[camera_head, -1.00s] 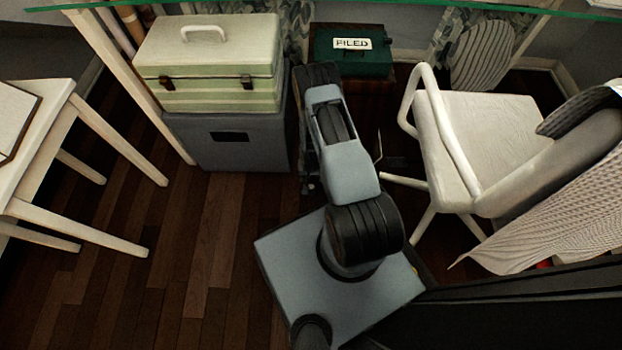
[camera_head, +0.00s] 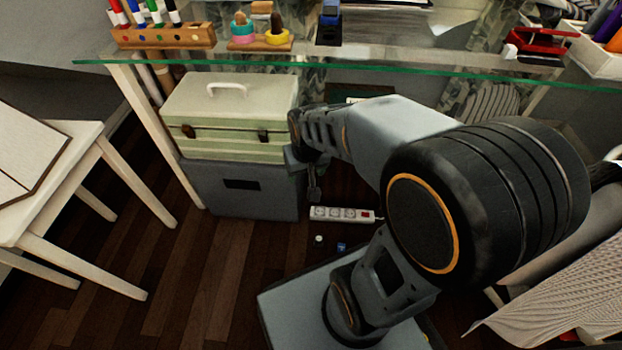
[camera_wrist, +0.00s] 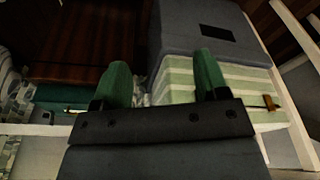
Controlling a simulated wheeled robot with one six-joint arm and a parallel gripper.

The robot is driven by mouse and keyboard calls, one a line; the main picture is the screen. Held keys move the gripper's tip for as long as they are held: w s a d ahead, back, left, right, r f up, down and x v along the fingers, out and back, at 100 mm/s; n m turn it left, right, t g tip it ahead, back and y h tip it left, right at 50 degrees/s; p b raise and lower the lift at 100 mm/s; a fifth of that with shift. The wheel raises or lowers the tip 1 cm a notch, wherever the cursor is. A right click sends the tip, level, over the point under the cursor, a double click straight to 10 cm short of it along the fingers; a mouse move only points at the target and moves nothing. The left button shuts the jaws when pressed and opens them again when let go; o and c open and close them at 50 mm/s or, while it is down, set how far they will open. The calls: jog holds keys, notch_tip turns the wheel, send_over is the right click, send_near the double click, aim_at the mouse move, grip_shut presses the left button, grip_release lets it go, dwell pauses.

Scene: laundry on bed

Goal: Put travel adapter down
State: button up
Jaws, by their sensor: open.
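My gripper (camera_wrist: 163,78) shows in the wrist view with its two green-tipped fingers spread apart. Nothing is held between them. In the head view its end (camera_head: 314,190) hangs in front of the grey storage box, above the floor. A small blue item (camera_head: 341,247) and a small white round item (camera_head: 319,239) lie on the floor below it, near a white power strip (camera_head: 341,214). They are too small for me to tell whether either is the travel adapter. No travel adapter can be made out with certainty in either view.
A green-striped case (camera_head: 225,115) stands on the grey storage box (camera_head: 245,195) under the glass desk (camera_head: 350,67). The desk bears a marker rack (camera_head: 165,37) and stationery. A white table (camera_head: 75,175) stands left. Dark wood floor (camera_head: 190,285) is clear between.

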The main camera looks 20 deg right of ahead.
jog(key=s+a+r+n, duration=0.1)
jog(key=s+r, duration=0.3)
jog(key=s, duration=0.2)
jog(key=shift+s+a, duration=0.15)
jog(key=shift+r, duration=0.15)
